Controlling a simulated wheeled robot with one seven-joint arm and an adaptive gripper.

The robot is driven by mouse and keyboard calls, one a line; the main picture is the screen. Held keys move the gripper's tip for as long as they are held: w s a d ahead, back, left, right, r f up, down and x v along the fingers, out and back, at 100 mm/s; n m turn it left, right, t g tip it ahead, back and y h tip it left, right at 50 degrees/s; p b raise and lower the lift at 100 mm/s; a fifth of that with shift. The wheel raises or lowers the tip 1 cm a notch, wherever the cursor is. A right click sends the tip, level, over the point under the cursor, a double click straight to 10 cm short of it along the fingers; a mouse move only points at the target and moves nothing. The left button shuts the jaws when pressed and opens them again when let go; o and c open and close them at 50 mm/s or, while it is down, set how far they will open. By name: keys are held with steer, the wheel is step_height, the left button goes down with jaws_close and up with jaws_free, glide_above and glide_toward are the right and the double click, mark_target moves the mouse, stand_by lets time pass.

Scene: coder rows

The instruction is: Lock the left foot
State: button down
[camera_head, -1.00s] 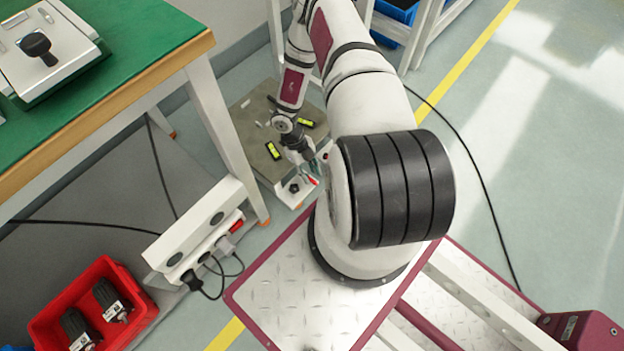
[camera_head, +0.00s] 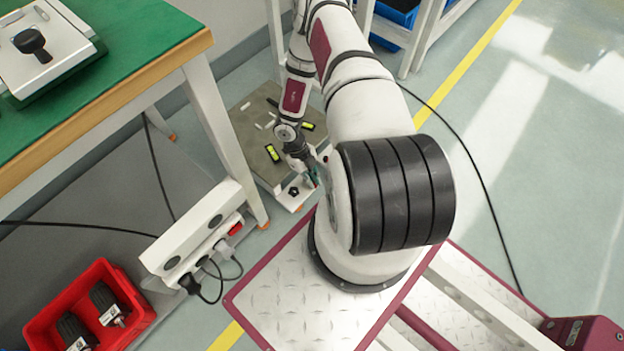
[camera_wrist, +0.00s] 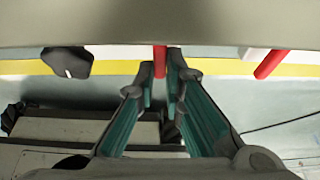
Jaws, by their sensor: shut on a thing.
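A low grey plate (camera_head: 243,122) with a white front bracket (camera_head: 292,200) stands on the floor beside the green-topped table. The bracket carries a black star knob (camera_head: 293,192), also seen at the left of the wrist view (camera_wrist: 68,62). My gripper (camera_head: 311,180) reaches down beside this knob at the bracket's right end. In the wrist view, my gripper (camera_wrist: 165,72) has its teal fingers closed on a red lever (camera_wrist: 160,61). The lever's upper part is hidden by the pale surface above. A second red lever (camera_wrist: 270,63) slants free to the right.
Two yellow-green levels (camera_head: 272,153) lie on the plate. The table's white leg (camera_head: 222,140) and a power strip (camera_head: 190,235) stand close to the left. A red bin (camera_head: 125,300) lies at lower left.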

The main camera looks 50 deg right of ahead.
steer(key=shift+n, duration=0.3)
steer(key=n, duration=0.1)
steer(key=d+n+h, duration=0.1)
steer(key=n, duration=0.1)
steer(key=n+h+p, duration=0.1)
steer(key=n, duration=0.1)
steer(key=shift+w+d, duration=0.15)
steer(key=shift+w, duration=0.1)
steer(key=shift+w+d+n+t+h+p, duration=0.2)
steer(key=shift+n+t+h, duration=0.15)
steer(key=shift+n, duration=0.75)
steer(key=shift+w+d+n+t+h+p, duration=0.2)
steer(key=shift+n+t, duration=0.25)
steer(key=shift+n, duration=0.65)
steer(key=c, duration=1.7)
jaws_free()
steer(key=v, duration=1.2)
steer(key=shift+s+a, duration=0.1)
